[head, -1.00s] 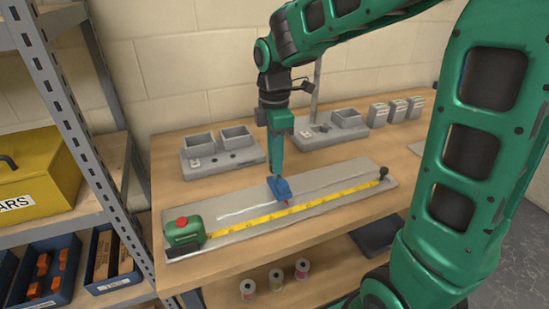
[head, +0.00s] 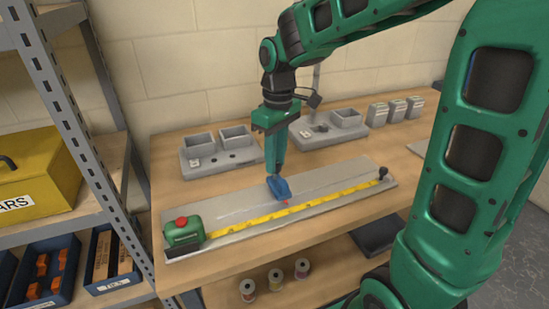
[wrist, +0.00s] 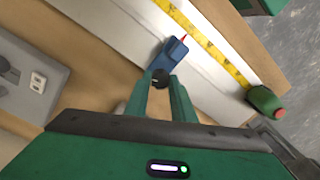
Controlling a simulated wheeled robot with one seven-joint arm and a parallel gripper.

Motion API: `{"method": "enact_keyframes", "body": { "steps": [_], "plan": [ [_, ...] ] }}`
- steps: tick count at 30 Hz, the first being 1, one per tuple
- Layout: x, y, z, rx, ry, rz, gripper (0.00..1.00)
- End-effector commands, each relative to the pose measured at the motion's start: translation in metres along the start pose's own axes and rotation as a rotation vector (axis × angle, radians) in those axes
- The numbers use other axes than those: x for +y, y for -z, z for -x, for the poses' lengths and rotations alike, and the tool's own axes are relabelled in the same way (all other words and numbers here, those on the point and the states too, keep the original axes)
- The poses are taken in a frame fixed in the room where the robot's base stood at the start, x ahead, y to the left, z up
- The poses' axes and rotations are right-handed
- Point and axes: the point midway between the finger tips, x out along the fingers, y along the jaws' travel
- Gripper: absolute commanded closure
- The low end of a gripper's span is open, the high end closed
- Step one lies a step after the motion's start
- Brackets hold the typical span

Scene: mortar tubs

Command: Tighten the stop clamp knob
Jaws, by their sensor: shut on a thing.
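The blue stop clamp (head: 279,190) sits on the long grey plate (head: 335,182), beside the yellow tape, with its red pointer toward the tape. It also shows in the wrist view (wrist: 174,53). Its black knob (wrist: 160,77) is between my fingertips in the wrist view; in the head view my fingers hide it. My gripper (head: 275,170) points down over the clamp and is shut on the knob.
A green tape measure (head: 183,232) with a red button stands at the plate's left end. Its yellow tape (head: 270,216) runs to a black post (head: 383,173) at the right. Grey trays (head: 220,148) stand behind, and a metal shelf (head: 75,130) is at the left.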

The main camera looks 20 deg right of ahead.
Motion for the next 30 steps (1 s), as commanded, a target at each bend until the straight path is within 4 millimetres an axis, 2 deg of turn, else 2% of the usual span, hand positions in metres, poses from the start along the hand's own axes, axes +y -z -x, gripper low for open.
{"method": "enact_keyframes", "body": {
  "steps": [12, 30],
  "plan": [
    [0.0020, 0.0032, 0.0027, 0.027, -0.004, -0.260, 1.00],
    [0.0018, 0.0030, 0.0027, 0.030, -0.003, -0.329, 1.00]
  ]
}}
